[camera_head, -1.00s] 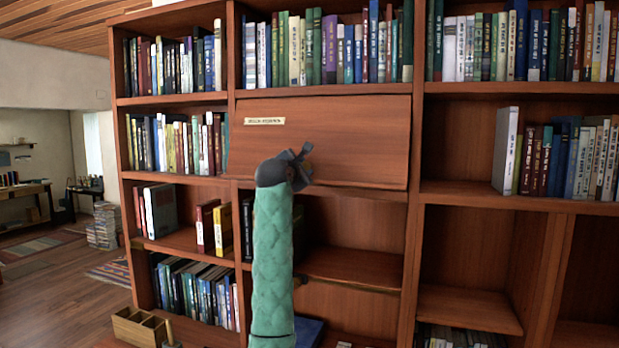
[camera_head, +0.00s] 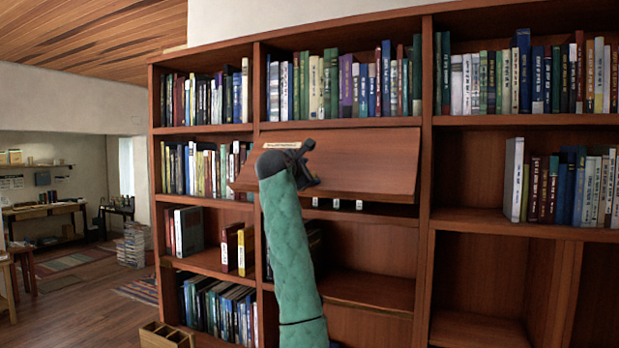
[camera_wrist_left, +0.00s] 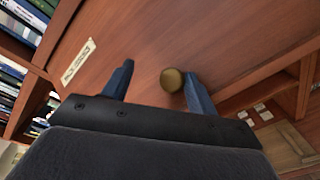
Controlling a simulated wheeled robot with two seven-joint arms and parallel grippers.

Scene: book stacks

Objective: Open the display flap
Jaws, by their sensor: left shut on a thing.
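The display flap (camera_head: 370,160) is a brown wooden panel in the middle of the bookcase. It is tilted, with its lower edge swung out from the shelf and its upper edge near the case. It fills much of the left wrist view (camera_wrist_left: 150,35). A round brass knob (camera_wrist_left: 171,80) on the flap sits between the blue fingers of my left gripper (camera_wrist_left: 159,70), close to the right finger. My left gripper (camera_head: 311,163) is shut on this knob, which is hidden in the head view. My green-sleeved left arm covers part of the shelves below. My right gripper is not in view.
A pale label (camera_head: 283,145) is on the flap. Small white items (camera_head: 347,204) show in the compartment under its lower edge. Rows of books (camera_head: 345,85) stand above and to the sides. The shelf below (camera_head: 370,290) is largely empty. A wooden box (camera_head: 166,335) is at lower left.

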